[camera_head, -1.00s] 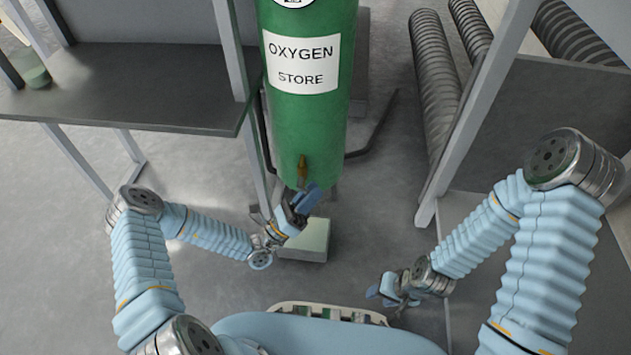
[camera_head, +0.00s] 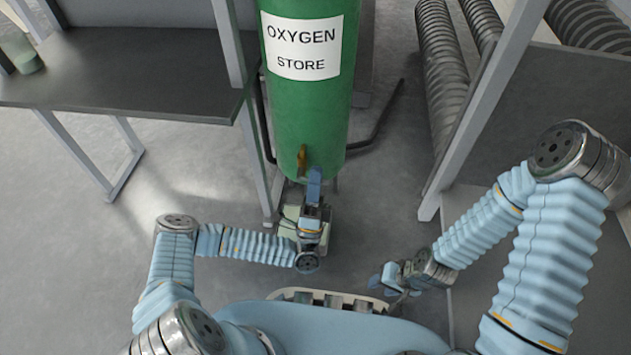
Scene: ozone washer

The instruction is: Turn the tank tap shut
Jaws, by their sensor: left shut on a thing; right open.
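The green tank (camera_head: 308,115) stands upright at the top centre, labelled OXYGEN STORE. The brass tap (camera_head: 301,160) sits low on its front. My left gripper (camera_head: 314,180) reaches up to the tank's bottom, just right of and below the tap's visible brass part. Its blue fingers are closed; they hide what they hold, which from its place is part of the tap. My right gripper (camera_head: 380,281) is open and empty, low in the view, well away from the tank.
A pale green box (camera_head: 291,213) is on the floor behind my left gripper. A dark shelf table (camera_head: 120,75) with a green-bottomed jar (camera_head: 28,62) stands at left. A grey frame (camera_head: 480,110) and ribbed hoses (camera_head: 440,75) are at right. Floor at lower left is clear.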

